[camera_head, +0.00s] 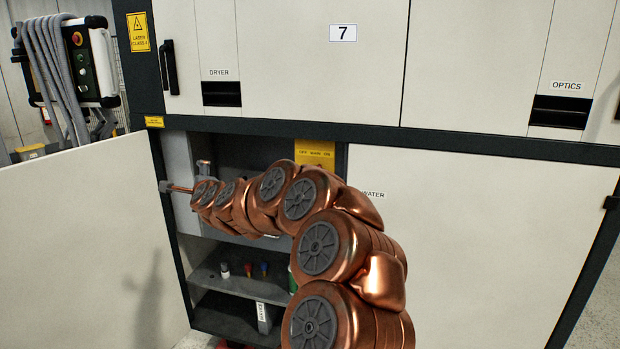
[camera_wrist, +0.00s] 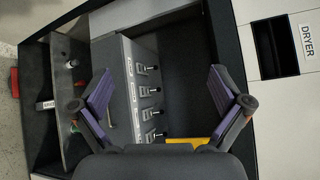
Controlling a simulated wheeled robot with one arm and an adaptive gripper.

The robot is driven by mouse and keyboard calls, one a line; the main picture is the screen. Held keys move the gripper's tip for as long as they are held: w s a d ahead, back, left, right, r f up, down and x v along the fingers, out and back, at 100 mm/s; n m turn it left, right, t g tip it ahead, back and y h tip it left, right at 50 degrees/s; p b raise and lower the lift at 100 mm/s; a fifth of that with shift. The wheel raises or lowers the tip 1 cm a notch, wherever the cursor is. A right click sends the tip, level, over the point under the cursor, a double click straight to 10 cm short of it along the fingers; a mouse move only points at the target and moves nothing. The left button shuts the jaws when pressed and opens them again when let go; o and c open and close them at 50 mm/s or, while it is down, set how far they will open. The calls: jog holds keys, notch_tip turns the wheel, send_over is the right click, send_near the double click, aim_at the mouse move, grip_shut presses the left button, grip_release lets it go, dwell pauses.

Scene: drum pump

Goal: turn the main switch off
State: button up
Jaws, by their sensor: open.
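I see no clear contact with a lever. In the head view my copper arm reaches into the open cabinet and hides much of the inside; a grey box (camera_head: 181,170) shows at its left.
The cabinet's open door (camera_head: 80,245) stands at the left. A closed white panel (camera_head: 480,240) is at the right. Small items stand on the cabinet shelf (camera_head: 235,285). A control box (camera_head: 85,60) with hoses is at upper left.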

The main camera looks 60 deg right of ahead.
jog(key=s+d+f+m+g+h, duration=0.3)
jog(key=s+d+m+g+h, duration=0.35)
jog(key=d, duration=0.75)
jog(key=s+d+f+m+g+h, duration=0.2)
jog(key=s+d+m+g+h, duration=0.15)
jog(key=s+d+m, duration=0.8)
jog(key=shift+w+d+f+n+t+p, duration=0.1)
jog(key=shift+w+d+n+t+p, duration=0.15)
jog(key=shift+w+d+n, duration=0.9)
jog(key=shift+w+d+n+t+p, duration=0.15)
jog(key=shift+w+d+p, duration=0.25)
jog(key=shift+d, duration=1.4)
jog(key=shift+w+d+f+n+t+p, duration=0.15)
jog(key=shift+w+d+n, duration=0.35)
jog(key=shift+w+d, duration=0.75)
jog(key=shift+s+d, duration=0.3)
jog(key=c, duration=1)
jog(key=shift+a, duration=0.15)
jog(key=shift+c, duration=0.5)
